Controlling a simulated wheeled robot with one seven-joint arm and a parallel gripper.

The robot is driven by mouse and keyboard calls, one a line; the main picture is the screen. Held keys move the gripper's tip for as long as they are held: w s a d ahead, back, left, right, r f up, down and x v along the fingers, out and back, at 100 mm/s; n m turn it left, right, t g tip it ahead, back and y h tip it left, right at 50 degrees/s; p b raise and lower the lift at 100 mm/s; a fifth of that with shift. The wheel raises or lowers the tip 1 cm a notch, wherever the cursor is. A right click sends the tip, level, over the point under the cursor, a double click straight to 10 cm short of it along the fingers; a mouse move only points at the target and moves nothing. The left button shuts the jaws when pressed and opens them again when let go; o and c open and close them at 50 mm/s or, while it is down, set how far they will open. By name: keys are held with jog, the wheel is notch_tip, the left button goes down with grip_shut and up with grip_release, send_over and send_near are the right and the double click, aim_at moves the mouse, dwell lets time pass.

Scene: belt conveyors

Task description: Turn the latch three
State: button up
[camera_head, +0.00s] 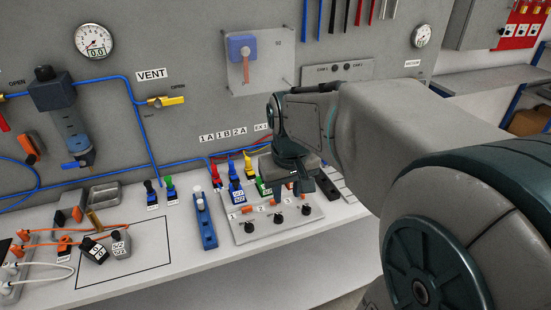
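A grey panel (290,229) on the bench carries a row of black knobs, with the number labels 1 and 2 visible behind them. The left knob (249,228), the middle knob (278,219) and the right knob (306,210) all show. Small orange pieces (246,209) sit behind the row. My gripper (291,190) points down over the back right part of this panel, behind the right knob. It hides the label there, so I cannot read a 3. The fingers are small and dark, and their gap is unclear. I cannot tell whether they touch anything.
Red, blue, yellow and green plugs (236,190) stand close to the left of my gripper. A blue strip with a white-topped post (206,223) stands left of the panel. The upright wall board (190,60) rises behind.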

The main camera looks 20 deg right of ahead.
jog(key=w+d+f+g+p, duration=0.1)
jog(key=w+d+f, duration=0.2)
jog(key=w+d, duration=0.4)
jog(key=w+d+f+g, duration=0.1)
jog(key=w+d+f, duration=0.1)
jog(key=w+d, duration=0.5)
jog(key=f, duration=0.4)
jog(key=w+a+f+p, duration=0.1)
jog(key=f, duration=0.4)
jog(key=a+f+p, duration=0.1)
jog(key=f, duration=0.3)
jog(key=shift+w+a+f, duration=0.1)
jog(key=shift+w+f, duration=0.2)
jog(key=shift+w, duration=0.05)
grip_shut()
